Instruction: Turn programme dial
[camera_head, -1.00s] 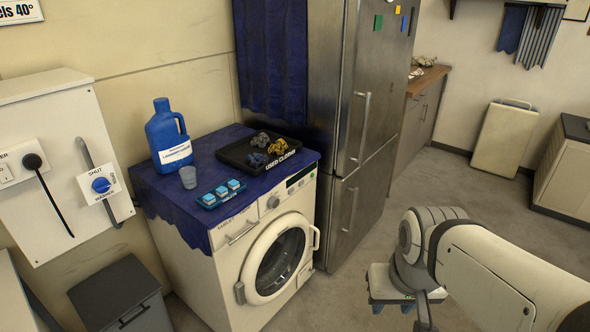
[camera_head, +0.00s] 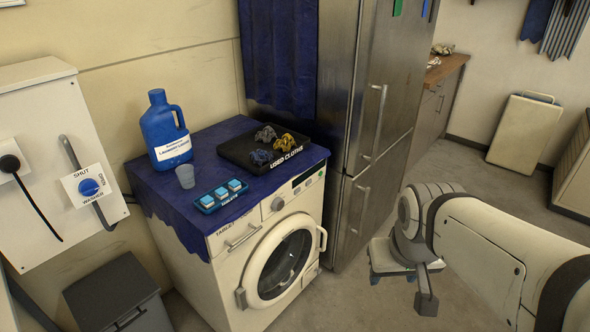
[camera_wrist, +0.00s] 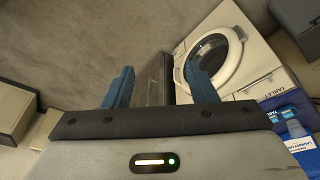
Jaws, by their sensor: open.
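The white washing machine (camera_head: 262,270) stands in the middle of the head view, with its round door shut. Its programme dial (camera_head: 278,204) is a small round knob on the front panel, between the tablet drawer (camera_head: 238,238) and the display (camera_head: 303,180). My gripper (camera_head: 392,276) is right of the machine, well apart from the dial, pointing downward. In the wrist view its two blue fingers (camera_wrist: 158,75) are spread and nothing is between them. The machine shows there at the right, turned; I cannot make out the dial in that view.
On the machine's blue cloth stand a blue detergent jug (camera_head: 165,132), a cup (camera_head: 185,176), a tablet tray (camera_head: 221,196) and a black tray (camera_head: 232,152) of used cloths. A steel fridge (camera_head: 362,185) adjoins on the right. A grey bin (camera_head: 118,296) stands left. Floor in front is open.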

